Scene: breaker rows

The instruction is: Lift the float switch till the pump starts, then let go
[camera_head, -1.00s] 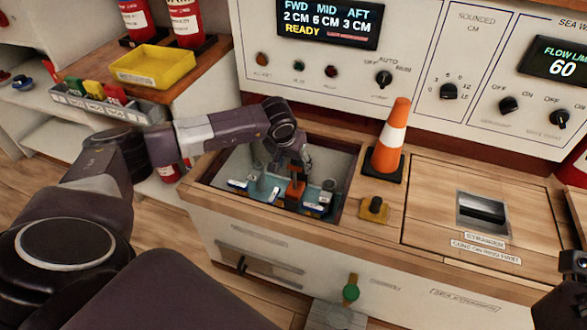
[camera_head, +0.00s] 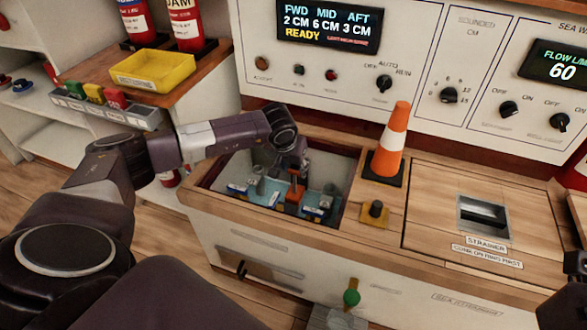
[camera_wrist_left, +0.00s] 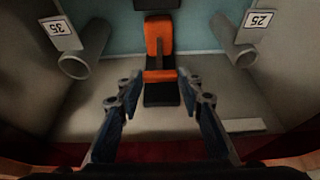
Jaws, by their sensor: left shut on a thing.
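The orange and black float switch (camera_head: 294,194) stands in the open well (camera_head: 345,192) in the wooden counter. In the left wrist view the float switch (camera_wrist_left: 159,50) is a black piece with an orange block, between my finger lines. My left gripper (camera_head: 296,176) reaches down into the well and is shut on the float switch. Its fingertips (camera_wrist_left: 158,82) show in the left wrist view, with the contact hard to see. The panel display (camera_head: 329,24) reads 2 CM, 6 CM, 3 CM and READY. My right gripper (camera_head: 574,262) is partly cut off at the right edge; its jaws are unclear.
Beside the well stand an orange-white cone (camera_head: 391,142) and a black knob on a yellow plate (camera_head: 375,213). Inside the well are pipes labelled 35 (camera_wrist_left: 75,60) and 25 (camera_wrist_left: 240,50). A yellow tray (camera_head: 152,71) sits at back left. The strainer lid (camera_head: 440,200) lies right.

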